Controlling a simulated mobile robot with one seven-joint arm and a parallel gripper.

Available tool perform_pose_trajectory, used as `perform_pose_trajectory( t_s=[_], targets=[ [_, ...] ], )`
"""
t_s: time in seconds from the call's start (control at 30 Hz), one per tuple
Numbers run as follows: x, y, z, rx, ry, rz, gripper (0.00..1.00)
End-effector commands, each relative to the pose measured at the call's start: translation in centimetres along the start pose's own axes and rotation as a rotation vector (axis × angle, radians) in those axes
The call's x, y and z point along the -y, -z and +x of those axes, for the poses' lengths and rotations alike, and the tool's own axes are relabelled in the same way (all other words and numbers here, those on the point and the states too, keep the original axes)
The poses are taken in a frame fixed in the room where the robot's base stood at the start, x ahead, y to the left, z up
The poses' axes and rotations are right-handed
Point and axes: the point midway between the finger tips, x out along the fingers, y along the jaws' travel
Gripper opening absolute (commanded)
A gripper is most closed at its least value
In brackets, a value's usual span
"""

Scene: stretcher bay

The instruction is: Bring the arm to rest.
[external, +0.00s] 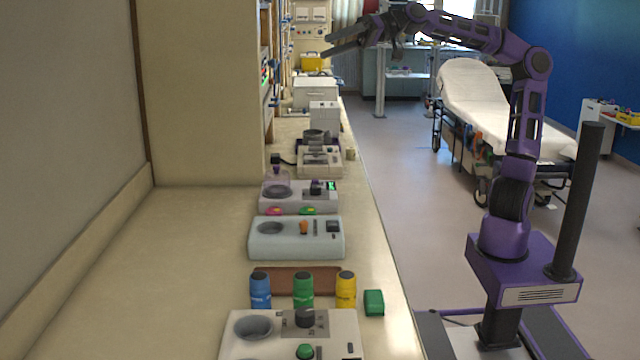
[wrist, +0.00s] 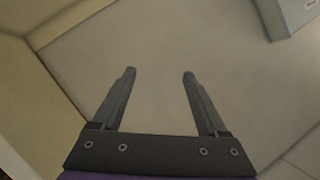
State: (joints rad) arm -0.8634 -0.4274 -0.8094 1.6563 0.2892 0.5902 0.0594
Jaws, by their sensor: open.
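My gripper (external: 328,46) is at the end of my raised purple arm (external: 530,110), high above the far part of the counter. In the wrist view my gripper (wrist: 159,74) is open, with its two fingers apart and nothing between them. The wrist view shows a plain pale surface beyond the fingers. The arm rises from my base at the right, and reaches left across the aisle toward the counter.
The counter (external: 150,290) holds several grey devices, such as one with an orange knob (external: 304,227), and blue (external: 260,291), green (external: 303,291) and yellow (external: 346,290) bottles. A stretcher (external: 470,90) stands behind the arm. The aisle floor (external: 410,180) is clear.

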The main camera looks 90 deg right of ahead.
Motion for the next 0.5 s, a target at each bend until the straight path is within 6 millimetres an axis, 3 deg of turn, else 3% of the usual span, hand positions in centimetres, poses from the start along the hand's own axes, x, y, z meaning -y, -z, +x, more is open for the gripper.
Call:
perform_pose_trajectory(
  t_s=[0.03, 0.27, 0.5],
  targets=[
    [-1.1, -1.0, -1.4, 0.018, -0.032, -0.013, 0.76],
    [-4.3, -8.2, -5.9, 0.112, -0.172, -0.123, 0.76],
    [-7.7, -16.9, -9.9, 0.233, -0.369, -0.268, 0.76]
  ],
)
